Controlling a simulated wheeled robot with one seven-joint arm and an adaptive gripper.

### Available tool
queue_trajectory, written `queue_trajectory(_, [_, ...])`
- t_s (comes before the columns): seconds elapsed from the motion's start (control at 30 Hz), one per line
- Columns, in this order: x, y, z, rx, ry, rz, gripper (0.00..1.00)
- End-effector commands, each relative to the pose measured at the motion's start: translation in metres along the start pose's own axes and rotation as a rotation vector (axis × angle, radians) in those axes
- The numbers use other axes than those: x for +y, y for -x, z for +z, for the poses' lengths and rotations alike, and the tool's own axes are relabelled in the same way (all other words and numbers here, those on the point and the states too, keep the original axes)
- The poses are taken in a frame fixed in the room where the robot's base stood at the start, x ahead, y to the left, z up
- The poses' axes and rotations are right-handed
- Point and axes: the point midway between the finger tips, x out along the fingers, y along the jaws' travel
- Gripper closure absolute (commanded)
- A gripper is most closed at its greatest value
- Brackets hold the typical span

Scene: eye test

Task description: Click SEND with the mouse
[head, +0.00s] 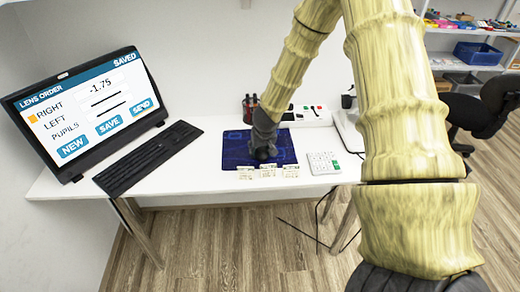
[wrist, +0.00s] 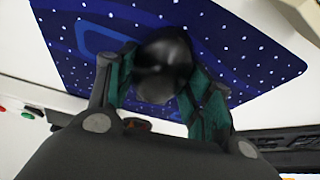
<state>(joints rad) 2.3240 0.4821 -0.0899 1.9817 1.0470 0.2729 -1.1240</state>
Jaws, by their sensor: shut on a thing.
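A black monitor (head: 90,106) at the left shows a LENS ORDER page with SAVED at the top right. RIGHT reads -1.75 and has an orange square beside it; LEFT and PUPILS show dark lines. The blue buttons are NEW (head: 73,146), SAVE (head: 109,125) and SEND (head: 141,106). I cannot make out a pointer for certain. My gripper (head: 263,152) is down at the dark blue mat (head: 234,154). In the wrist view its green-padded fingers are shut around the rounded, glossy black mouse (wrist: 165,60), which is on the star-dotted mat. My gripper mostly hides the mouse in the head view.
A black keyboard (head: 148,157) lies before the monitor. A pen holder (head: 250,107) and a white box (head: 308,117) stand behind. Bare white desk lies between keyboard and mat.

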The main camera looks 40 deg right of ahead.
Motion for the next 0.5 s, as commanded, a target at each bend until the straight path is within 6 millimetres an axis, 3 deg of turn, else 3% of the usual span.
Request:
queue_trajectory(0.17, [0.0, -0.0001, 0.0, 0.0, 0.0, 0.0, 0.74])
queue_trajectory(0.2, [0.0, -0.0001, 0.0, 0.0, 0.0, 0.0, 0.45])
queue_trajectory(0.3, [0.0, 0.0, 0.0, 0.0, 0.0, 0.0, 0.27])
queue_trajectory(0.5, [-0.0001, 0.0, 0.0, 0.0, 0.0, 0.0, 0.24])
